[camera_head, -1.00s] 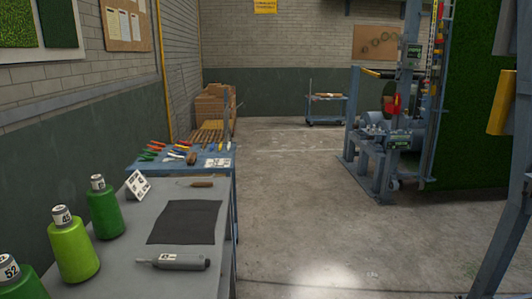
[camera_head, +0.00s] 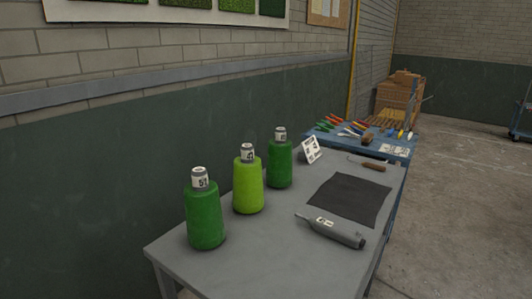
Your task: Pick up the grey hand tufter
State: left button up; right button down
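The grey hand tufter (camera_head: 336,231) lies on the near right part of the grey table (camera_head: 262,262). It has a thin tip pointing left, a thick grey body and a white label. It lies just in front of a dark square mat (camera_head: 349,198), close to the table's right edge. Nothing covers it. Neither of my grippers shows in the head view.
Green yarn cones (camera_head: 204,215) stand along the table's left side, one of them lime (camera_head: 248,185). A white number card (camera_head: 312,149) and a wooden-handled tool (camera_head: 371,165) are at the back. A blue tool bench (camera_head: 360,144) stands behind. Floor (camera_head: 450,230) is clear on the right.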

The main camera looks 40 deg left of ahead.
aim_at(350, 238)
jog(key=i+l+u, duration=0.1)
jog(key=i+u, duration=0.15)
jog(key=u, duration=0.15)
jog(key=i+l+u, duration=0.15)
jog(key=u, duration=1.05)
jog(key=i+l, duration=0.05)
